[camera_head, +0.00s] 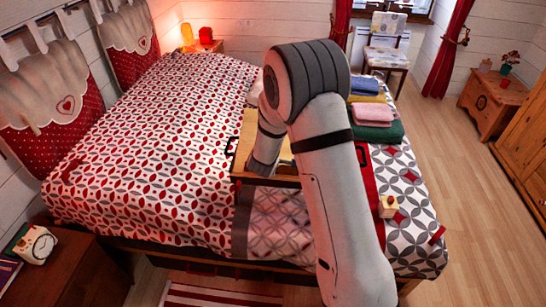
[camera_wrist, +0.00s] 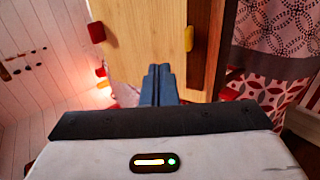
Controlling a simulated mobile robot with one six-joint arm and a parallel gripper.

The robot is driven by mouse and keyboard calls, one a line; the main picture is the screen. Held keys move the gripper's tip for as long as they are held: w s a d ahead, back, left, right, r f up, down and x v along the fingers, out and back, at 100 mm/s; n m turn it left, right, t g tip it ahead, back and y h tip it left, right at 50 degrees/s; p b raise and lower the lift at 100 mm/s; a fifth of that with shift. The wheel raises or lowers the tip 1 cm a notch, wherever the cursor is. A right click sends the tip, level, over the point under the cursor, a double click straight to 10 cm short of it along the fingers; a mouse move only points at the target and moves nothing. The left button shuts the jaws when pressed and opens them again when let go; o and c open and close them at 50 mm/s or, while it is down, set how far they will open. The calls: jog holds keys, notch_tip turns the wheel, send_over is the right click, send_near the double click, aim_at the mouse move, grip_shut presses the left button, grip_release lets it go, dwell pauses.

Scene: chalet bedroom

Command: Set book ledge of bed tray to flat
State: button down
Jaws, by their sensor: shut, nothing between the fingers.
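The bed tray (camera_head: 245,130) stands on the bed in the head view, with a light wood top, a darker front side and a black handle at its left. My arm covers much of it. In the wrist view a light wood board (camera_wrist: 140,35) fills the upper middle, with a dark brown strip (camera_wrist: 205,45) along its right side. I cannot tell whether this board is the book ledge, or how far the ledge is tilted. My gripper (camera_wrist: 160,70) is shut and empty, its fingers in front of the board. Whether they touch it is unclear. The head view hides the fingertips behind my arm.
Folded towels (camera_head: 374,115) are stacked on the bed right of my arm. A small wooden box (camera_head: 388,206) sits near the bed's right front. The floor (camera_head: 450,150) right of the bed is clear.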

jog(key=s+r, duration=0.3)
jog(key=r, duration=0.3)
jog(key=shift+s+a, duration=0.2)
jog(key=shift+a, duration=0.15)
